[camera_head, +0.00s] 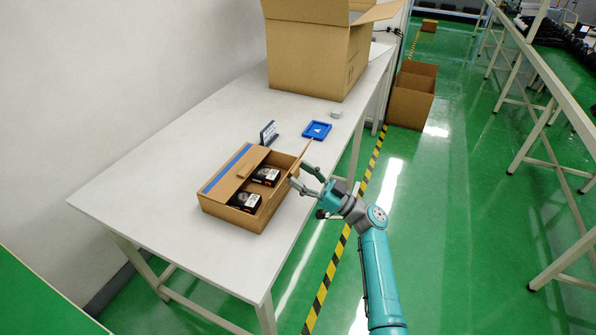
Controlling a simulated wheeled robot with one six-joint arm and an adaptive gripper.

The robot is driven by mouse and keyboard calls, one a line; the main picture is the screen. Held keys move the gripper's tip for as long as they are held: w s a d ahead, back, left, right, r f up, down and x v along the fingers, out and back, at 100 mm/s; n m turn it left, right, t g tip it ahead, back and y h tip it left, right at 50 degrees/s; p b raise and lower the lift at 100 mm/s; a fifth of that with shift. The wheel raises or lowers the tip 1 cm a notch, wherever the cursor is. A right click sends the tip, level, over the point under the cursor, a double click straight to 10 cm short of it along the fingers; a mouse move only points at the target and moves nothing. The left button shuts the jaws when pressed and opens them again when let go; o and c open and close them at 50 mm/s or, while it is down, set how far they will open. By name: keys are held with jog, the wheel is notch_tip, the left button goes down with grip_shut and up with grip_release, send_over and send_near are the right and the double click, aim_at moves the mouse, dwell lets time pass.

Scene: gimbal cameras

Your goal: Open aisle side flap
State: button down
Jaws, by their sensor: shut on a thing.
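A small cardboard box (231,217) sits on the white table near its aisle-side edge. Its wall-side flap (230,172), with a blue strip, lies partly over the opening. Two black items with labels (266,176) (245,201) show inside. The aisle side flap (305,152) stands up at a tilt along the box's right side, seen nearly edge-on. My gripper (299,176) reaches in from the right and is shut on this flap. The fingers partly cover the flap, so the exact contact is hard to see.
A blue tray (317,130), a small dark stand (268,133) and a small white block (336,114) lie behind the box. A large open carton (310,60) stands at the table's far end. Another carton (412,95) is on the floor. The green aisle at right is free.

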jog(key=f, duration=0.1)
jog(key=d+f+y, duration=0.1)
jog(key=f, duration=0.1)
jog(key=shift+s+f, duration=0.15)
jog(key=shift+s, duration=0.05)
jog(key=c, duration=1.6)
grip_release()
jog(key=shift+r+t, duration=0.2)
jog(key=shift+t, duration=0.1)
jog(key=o, duration=1.4)
jog(key=shift+r, duration=0.15)
jog(key=shift+c, duration=0.2)
jog(key=shift+d, duration=0.15)
jog(key=v, duration=1.1)
jog(key=shift+d+f, duration=0.2)
jog(key=shift+f, duration=0.2)
